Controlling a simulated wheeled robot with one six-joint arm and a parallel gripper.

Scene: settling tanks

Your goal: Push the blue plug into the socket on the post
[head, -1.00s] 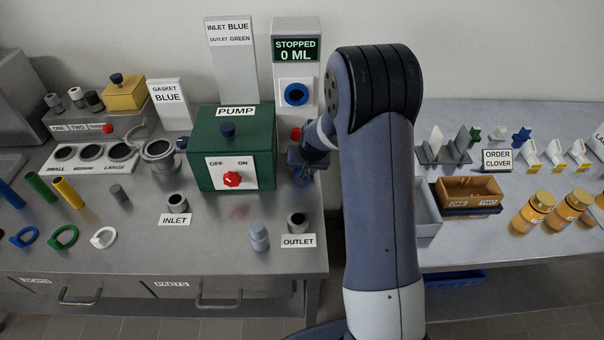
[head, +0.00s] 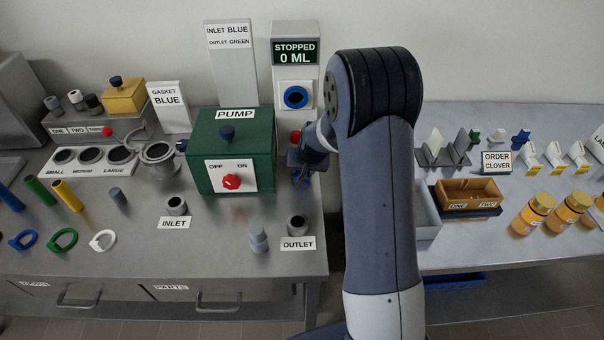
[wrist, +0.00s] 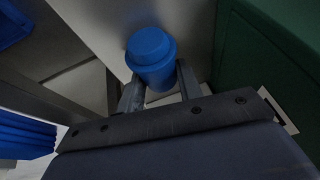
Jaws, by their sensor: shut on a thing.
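The blue plug (wrist: 151,52) is a round, stepped cap in the wrist view. My gripper (wrist: 160,84) is shut on it, with one finger at each side. The post (head: 311,110) stands behind the pump's right side in the head view. It carries a socket (head: 296,97) with a blue ring and dark centre on a white plate, under a display reading STOPPED 0 ML. My gripper (head: 303,165) is below the socket, beside the pump's right side, and apart from the socket. The plug is mostly hidden or too small to tell in the head view.
The green pump box (head: 235,150) stands close to the left of my gripper. A red button (head: 296,137) is on the post below the socket. The outlet fitting (head: 297,225) and a grey cylinder (head: 259,238) stand nearer the front edge. A gap separates the two tables.

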